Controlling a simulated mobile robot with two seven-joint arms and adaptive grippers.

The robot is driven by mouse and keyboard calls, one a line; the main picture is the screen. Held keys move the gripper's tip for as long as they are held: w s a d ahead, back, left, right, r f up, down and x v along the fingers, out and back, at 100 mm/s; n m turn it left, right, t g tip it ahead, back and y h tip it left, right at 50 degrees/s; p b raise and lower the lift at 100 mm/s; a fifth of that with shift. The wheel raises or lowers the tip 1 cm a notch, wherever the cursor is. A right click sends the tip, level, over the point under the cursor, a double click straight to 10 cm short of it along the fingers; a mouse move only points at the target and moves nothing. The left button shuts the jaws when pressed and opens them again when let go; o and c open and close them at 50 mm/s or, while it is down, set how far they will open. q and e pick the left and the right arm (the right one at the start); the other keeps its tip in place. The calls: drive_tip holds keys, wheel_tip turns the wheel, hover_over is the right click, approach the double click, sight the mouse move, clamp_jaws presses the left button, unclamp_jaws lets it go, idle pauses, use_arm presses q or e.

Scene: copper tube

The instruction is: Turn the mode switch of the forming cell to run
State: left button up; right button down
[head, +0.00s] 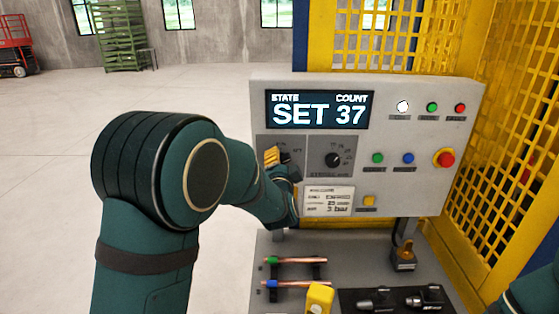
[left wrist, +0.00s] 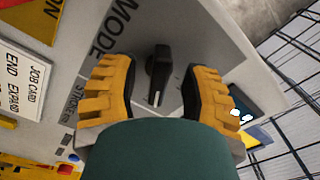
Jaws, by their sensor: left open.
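The mode switch (left wrist: 158,72) is a black knob with a white pointer line, under the word MODE on the grey panel in the left wrist view. My left gripper (left wrist: 158,88) is open, with one yellow finger on each side of the knob and gaps showing between. In the head view my left gripper (head: 278,157) is at the left of the control panel (head: 300,86) and mostly hides the switch. The display (head: 320,110) reads STATE SET, COUNT 37. My right gripper is out of view.
A second black knob (head: 333,160) is right of the switch. Round buttons, a red emergency stop (head: 445,158) and a job card (head: 328,200) are nearby. Below, copper tubes (head: 300,261) lie on the bench. Yellow mesh guarding (head: 500,130) stands at the right.

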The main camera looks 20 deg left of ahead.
use_arm(q)
drive_tip(key=shift+x, duration=0.8)
drive_tip(key=shift+c, duration=0.3)
clamp_jaws()
drive_tip(key=shift+s, duration=0.1)
